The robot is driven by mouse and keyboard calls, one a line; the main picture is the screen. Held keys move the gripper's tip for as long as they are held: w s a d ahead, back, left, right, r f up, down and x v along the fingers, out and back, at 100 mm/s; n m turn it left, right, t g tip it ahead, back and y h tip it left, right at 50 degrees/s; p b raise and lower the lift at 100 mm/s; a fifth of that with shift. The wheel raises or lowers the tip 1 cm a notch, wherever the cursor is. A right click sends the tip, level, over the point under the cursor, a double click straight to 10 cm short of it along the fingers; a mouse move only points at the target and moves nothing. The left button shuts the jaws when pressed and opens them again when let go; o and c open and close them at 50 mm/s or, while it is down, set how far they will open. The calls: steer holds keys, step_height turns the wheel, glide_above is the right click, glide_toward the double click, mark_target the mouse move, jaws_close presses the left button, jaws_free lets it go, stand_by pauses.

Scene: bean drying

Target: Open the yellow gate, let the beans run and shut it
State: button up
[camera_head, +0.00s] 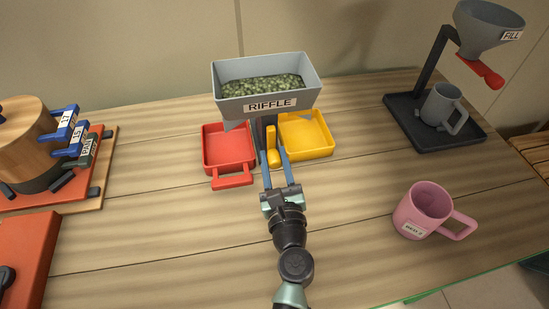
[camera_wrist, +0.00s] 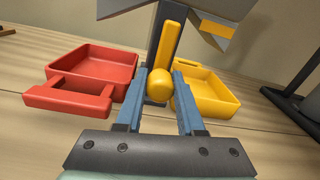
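The grey riffle box (camera_head: 267,103), labelled RIFFLE and full of green beans (camera_head: 262,86), stands on the table. The yellow gate shows as an upright yellow bar (camera_wrist: 168,48) with a round knob (camera_wrist: 159,84) at its lower end, in front of the dark post; it also shows in the head view (camera_head: 273,158). My gripper (camera_wrist: 159,76) is open, with one blue finger on each side of the knob. I cannot tell whether either finger touches it. A red tray (camera_head: 228,148) stands left of the post and a yellow tray (camera_head: 306,135) right. Both look empty.
A pink mug (camera_head: 431,210) stands at the right front. A grey funnel (camera_head: 487,25) labelled FILL hangs on a dark stand above a grey mug (camera_head: 441,105). At the left are a wooden drum (camera_head: 22,148) with blue tags and a red block (camera_head: 28,250).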

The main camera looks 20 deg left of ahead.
jaws_close()
steer(key=shift+d, duration=0.15)
stand_by(0.9)
